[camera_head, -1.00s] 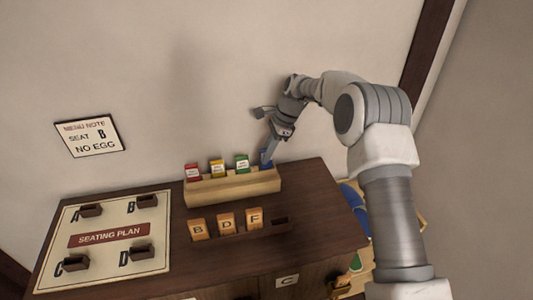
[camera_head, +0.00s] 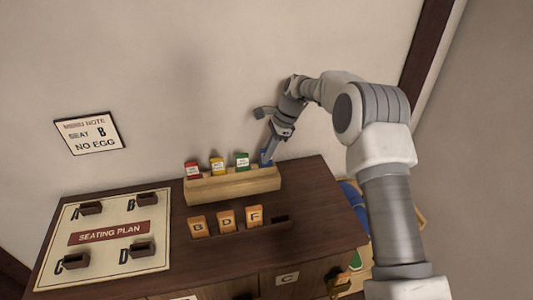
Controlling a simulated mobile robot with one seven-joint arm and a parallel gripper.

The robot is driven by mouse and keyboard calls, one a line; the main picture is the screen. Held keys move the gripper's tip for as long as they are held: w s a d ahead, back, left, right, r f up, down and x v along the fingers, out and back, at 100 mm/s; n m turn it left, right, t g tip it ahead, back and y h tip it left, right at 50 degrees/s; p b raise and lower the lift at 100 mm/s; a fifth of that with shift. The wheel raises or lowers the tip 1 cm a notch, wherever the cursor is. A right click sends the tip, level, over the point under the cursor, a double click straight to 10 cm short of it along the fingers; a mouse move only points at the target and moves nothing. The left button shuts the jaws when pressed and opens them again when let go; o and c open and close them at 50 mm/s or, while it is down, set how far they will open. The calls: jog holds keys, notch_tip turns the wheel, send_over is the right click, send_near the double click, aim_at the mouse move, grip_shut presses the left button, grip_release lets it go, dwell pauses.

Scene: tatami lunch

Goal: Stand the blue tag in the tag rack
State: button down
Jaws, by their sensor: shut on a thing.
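The tag rack (camera_head: 233,187) is a light wooden block at the back of the dark cabinet top. A red tag (camera_head: 192,168), a yellow tag (camera_head: 217,165) and a green tag (camera_head: 242,161) stand upright in it. The blue tag (camera_head: 263,155) is at the rack's right end, mostly hidden behind my gripper (camera_head: 267,159). My gripper points down and is shut on the blue tag. The tag's lower edge is at the rack's top; I cannot tell how deep it sits.
A seating plan board (camera_head: 105,240) with several small dark holders lies at left. Orange tags B (camera_head: 198,227), D (camera_head: 226,221) and F (camera_head: 254,217) stand in front of the rack, beside an empty slot (camera_head: 280,221). A menu note (camera_head: 90,134) hangs on the wall.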

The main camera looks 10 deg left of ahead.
jog(key=shift+f, duration=0.1)
jog(key=shift+c, duration=0.9)
grip_release()
jog(key=shift+r+p, duration=2.1)
jog(key=shift+r, duration=1.45)
